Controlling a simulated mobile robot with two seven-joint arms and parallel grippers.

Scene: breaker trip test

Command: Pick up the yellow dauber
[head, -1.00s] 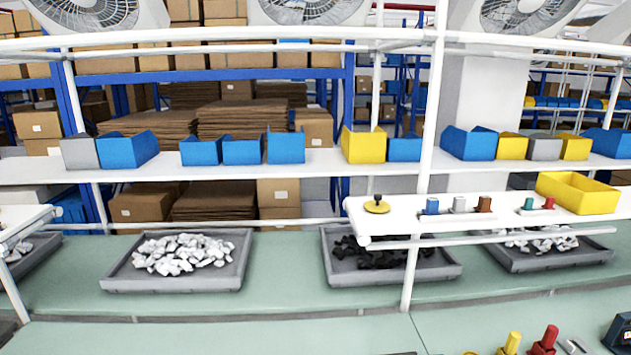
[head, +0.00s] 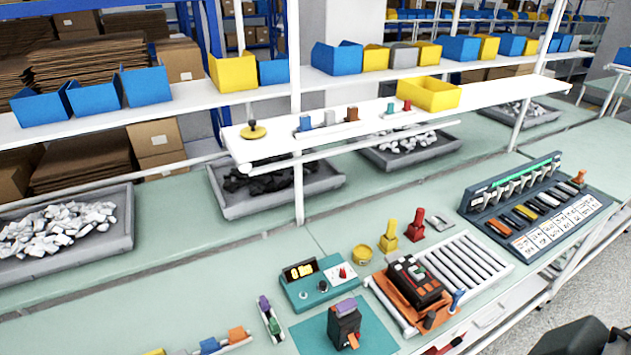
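The yellow dauber (head: 388,236) stands upright on the green bench top. It has a wider base and a narrower grip. A similar red dauber (head: 416,224) stands close to its right. A round yellow tin (head: 362,254) sits just in front of it to the left. Nothing touches the dauber's upper part. Neither gripper can be made out in the head view. A dark rounded shape (head: 582,338) cuts into the bottom right corner; I cannot tell what it is.
A roller tray with a black-and-orange breaker (head: 415,283) lies in front of the daubers. A teal meter box (head: 322,285) is to the left. A dark breaker rack (head: 535,205) stands to the right. A white shelf (head: 290,137) runs above the bench behind.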

